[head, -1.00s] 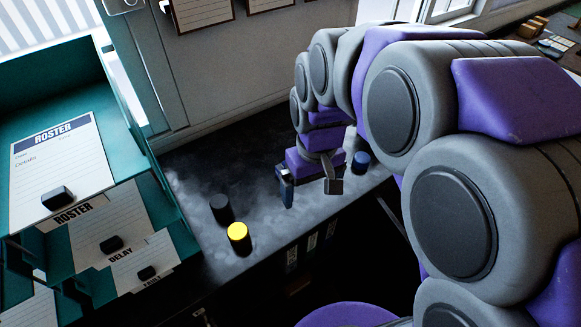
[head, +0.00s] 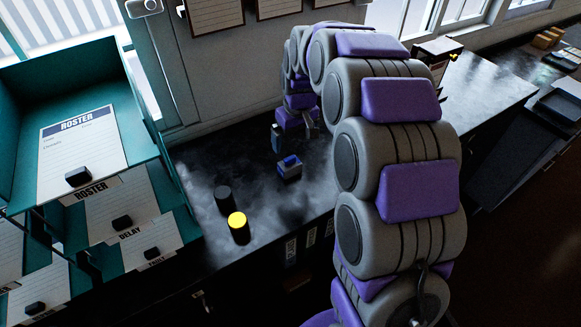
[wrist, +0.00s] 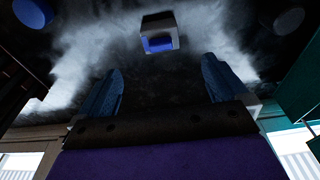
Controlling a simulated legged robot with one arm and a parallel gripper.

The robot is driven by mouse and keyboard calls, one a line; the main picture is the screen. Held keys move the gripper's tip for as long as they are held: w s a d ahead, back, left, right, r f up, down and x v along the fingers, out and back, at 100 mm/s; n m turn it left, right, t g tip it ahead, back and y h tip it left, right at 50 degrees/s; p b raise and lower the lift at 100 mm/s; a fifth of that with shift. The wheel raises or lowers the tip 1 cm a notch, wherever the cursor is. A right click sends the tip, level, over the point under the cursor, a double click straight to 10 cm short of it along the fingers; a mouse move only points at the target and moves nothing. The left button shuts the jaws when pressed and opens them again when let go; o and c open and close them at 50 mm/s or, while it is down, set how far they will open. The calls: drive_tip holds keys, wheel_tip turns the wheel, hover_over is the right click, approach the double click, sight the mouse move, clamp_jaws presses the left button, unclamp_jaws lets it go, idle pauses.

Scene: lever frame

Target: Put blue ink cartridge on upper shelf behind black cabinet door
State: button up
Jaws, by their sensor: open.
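A small grey box with a blue top, which I take for the blue ink cartridge (head: 289,168), stands on the dark counter in the head view. It also shows in the wrist view (wrist: 159,38), beyond the fingertips and between their lines. My gripper (head: 294,133) is open and empty, just behind the cartridge and apart from it. Both fingers also show in the wrist view (wrist: 160,82), spread wide with bare dark counter between them. I cannot make out a black cabinet door or its upper shelf.
A yellow-topped cylinder (head: 238,226) and a black cylinder (head: 223,197) stand on the counter (head: 190,165), left of the cartridge. A teal cabinet (head: 150,113) with roster drawers is at left. A wall with windows is behind. My arm covers part of the counter's right side.

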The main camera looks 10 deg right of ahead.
sight(289, 157)
drive_tip(key=f, duration=0.5)
drive_tip(key=w+a+f, duration=0.1)
drive_tip(key=f, duration=0.1)
drive_tip(key=shift+f, duration=0.15)
drive_tip(key=shift+w+d+f, duration=0.1)
drive_tip(key=shift+d+f, duration=0.1)
drive_tip(key=shift+f, duration=0.4)
drive_tip(key=f, duration=0.2)
drive_tip(key=w+f+b, duration=0.1)
drive_tip(key=f, duration=0.1)
drive_tip(key=shift+a+f, duration=0.15)
drive_tip(key=shift+f, duration=0.15)
drive_tip(key=shift+r, duration=0.1)
drive_tip(key=c, duration=1.1)
drive_tip(key=shift+c, duration=0.3)
drive_tip(key=shift+w+r, duration=0.1)
